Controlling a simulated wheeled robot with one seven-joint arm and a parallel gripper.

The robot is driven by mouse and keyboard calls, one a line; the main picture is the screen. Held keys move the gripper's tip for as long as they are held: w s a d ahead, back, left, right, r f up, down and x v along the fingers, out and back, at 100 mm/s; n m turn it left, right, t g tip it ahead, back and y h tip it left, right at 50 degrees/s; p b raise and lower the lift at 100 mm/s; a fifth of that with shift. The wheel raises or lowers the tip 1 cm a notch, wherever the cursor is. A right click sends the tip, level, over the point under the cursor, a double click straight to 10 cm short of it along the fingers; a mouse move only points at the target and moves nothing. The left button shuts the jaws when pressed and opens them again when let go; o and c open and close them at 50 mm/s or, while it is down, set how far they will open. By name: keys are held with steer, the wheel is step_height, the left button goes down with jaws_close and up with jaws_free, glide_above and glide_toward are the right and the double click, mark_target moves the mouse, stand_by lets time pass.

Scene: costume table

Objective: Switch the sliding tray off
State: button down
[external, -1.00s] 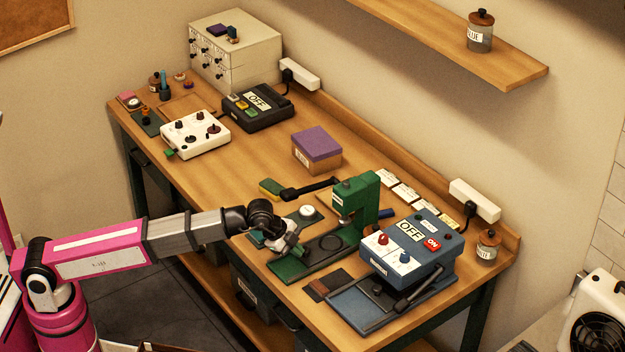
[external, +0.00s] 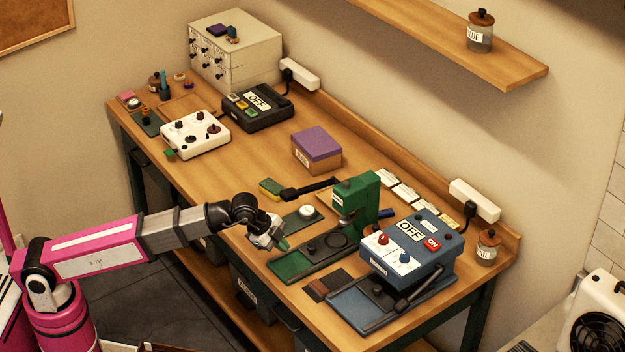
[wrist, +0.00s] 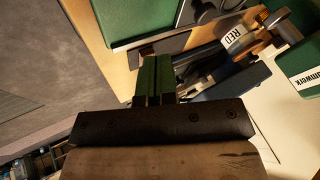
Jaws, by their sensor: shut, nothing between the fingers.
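The green press (external: 357,198) stands on a long green base plate (external: 290,267) with a dark knob and a round recess. The blue machine (external: 425,238) to its right has a display reading OFF, a red ON label, a red knob and a blue tray (external: 350,303) in front. I cannot tell which part is the sliding tray's switch. My gripper (external: 284,245) is shut and empty, above the near-left part of the green base. Its green fingertips (wrist: 157,72) show together in the wrist view. Part of the press body (wrist: 300,50) shows there too, at the upper right.
A jar labelled RED (wrist: 236,40) is near the press in the wrist view. A purple-lidded box (external: 317,150) and a yellow-green block (external: 270,187) lie behind my gripper. A black OFF device (external: 258,107) and white control box (external: 195,133) are further left. The middle-left tabletop is clear.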

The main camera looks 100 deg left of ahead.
mark_target(325, 250)
steer(key=d+r+n+y, duration=0.2)
steer(key=d+r+n, duration=0.1)
steer(key=r, duration=0.2)
steer(key=shift+n+g, duration=0.3)
steer(key=shift+g, duration=0.1)
steer(key=x, duration=0.9)
steer(key=shift+w+f, duration=0.15)
steer(key=shift+f, duration=0.2)
steer(key=shift+w+a+f, duration=0.15)
steer(key=shift+w+a, duration=0.1)
steer(key=shift+a, duration=0.25)
steer(key=shift+w+a+f, duration=0.2)
steer(key=shift+a, duration=0.35)
steer(key=shift+w+a+f, duration=0.15)
steer(key=shift+w+a, duration=0.05)
steer(key=shift+a, duration=0.65)
steer(key=shift+w+a, duration=1.3)
steer(key=shift+w, duration=0.05)
